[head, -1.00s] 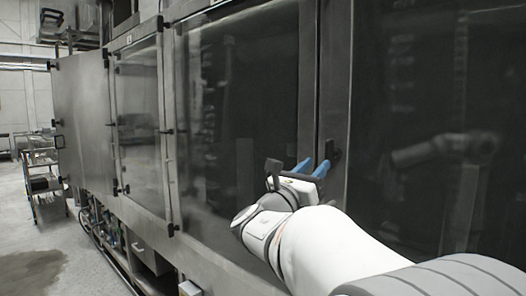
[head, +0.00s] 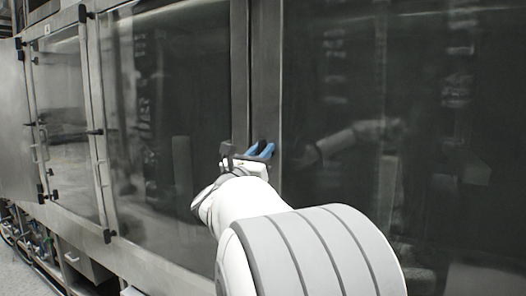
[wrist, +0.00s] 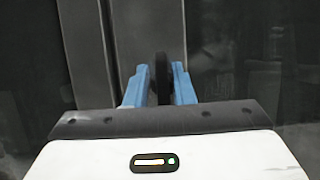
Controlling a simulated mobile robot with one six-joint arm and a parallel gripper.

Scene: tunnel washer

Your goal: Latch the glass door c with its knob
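The knob is a black upright piece (wrist: 162,78) on the metal door frame; in the head view it is a small dark shape (head: 262,143) at the blue fingertips. My gripper (head: 262,151) has two blue fingers, one on each side of the knob. Wide dark glass panels (head: 175,125) stand left and right of the frame post (head: 265,80). No label shows which door is c, and the latch itself is hidden.
A smaller glass door (head: 65,120) with black hinges stands at the left, with a metal door (head: 12,130) beyond it. Pipes and fittings (head: 30,235) run low along the washer. Reflections of my arm show in the right glass.

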